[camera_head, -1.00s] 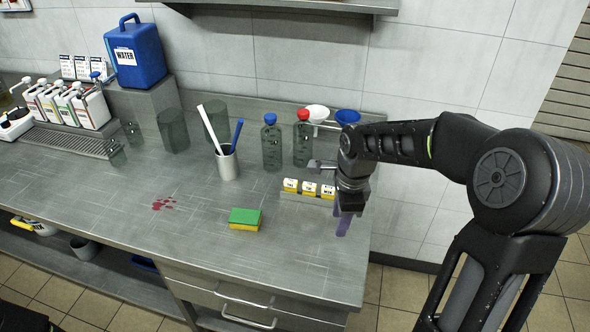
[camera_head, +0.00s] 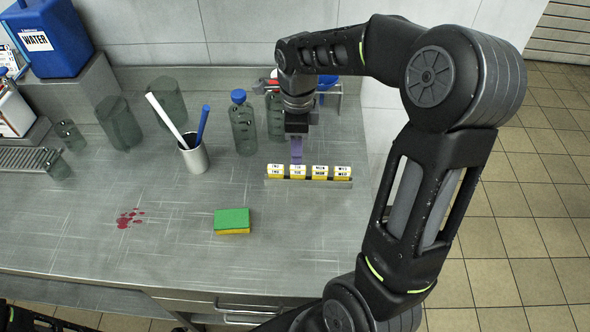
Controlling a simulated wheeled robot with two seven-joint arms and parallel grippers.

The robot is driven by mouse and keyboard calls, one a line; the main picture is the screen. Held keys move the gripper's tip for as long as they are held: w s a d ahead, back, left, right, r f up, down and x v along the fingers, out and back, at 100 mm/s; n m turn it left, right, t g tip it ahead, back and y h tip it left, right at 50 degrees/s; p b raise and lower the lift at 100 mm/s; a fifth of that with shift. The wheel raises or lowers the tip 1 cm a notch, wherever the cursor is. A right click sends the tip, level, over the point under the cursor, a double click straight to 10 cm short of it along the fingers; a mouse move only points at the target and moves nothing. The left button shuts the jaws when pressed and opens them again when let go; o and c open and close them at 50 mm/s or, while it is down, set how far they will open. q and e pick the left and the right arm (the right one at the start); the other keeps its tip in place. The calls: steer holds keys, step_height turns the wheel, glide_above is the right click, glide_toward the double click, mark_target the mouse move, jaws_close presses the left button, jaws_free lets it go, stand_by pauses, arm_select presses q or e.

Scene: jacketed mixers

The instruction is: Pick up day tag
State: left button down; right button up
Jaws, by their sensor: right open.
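A row of small yellow-and-white day tags (camera_head: 319,172) stands in a low grey holder (camera_head: 308,182) toward the right of the steel counter. Each has a short printed label, too small to read surely. My right gripper (camera_head: 297,155) points down just behind and above the tags on the left half of the row. It is open, with a purple finger part showing, and I see nothing held in it. Whether it touches a tag cannot be told. My left gripper is not in view.
A green-and-yellow sponge (camera_head: 232,221) and a red spill (camera_head: 130,218) lie on the counter (camera_head: 180,250). A grey cup with sticks (camera_head: 194,158) and a blue-capped bottle (camera_head: 243,125) stand left of my gripper. A blue water jug (camera_head: 45,38) is at the back left.

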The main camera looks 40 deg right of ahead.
mark_target(298, 167)
steer(key=shift+f, duration=0.1)
steer(key=shift+f, duration=1.25)
steer(key=shift+f+p, duration=0.25)
steer(key=shift+p, duration=0.15)
steer(key=shift+s+f+p, duration=0.15)
steer(key=shift+f+p, duration=0.5)
steer(key=shift+f, duration=1.75)
steer(key=shift+c, duration=0.2)
jaws_close()
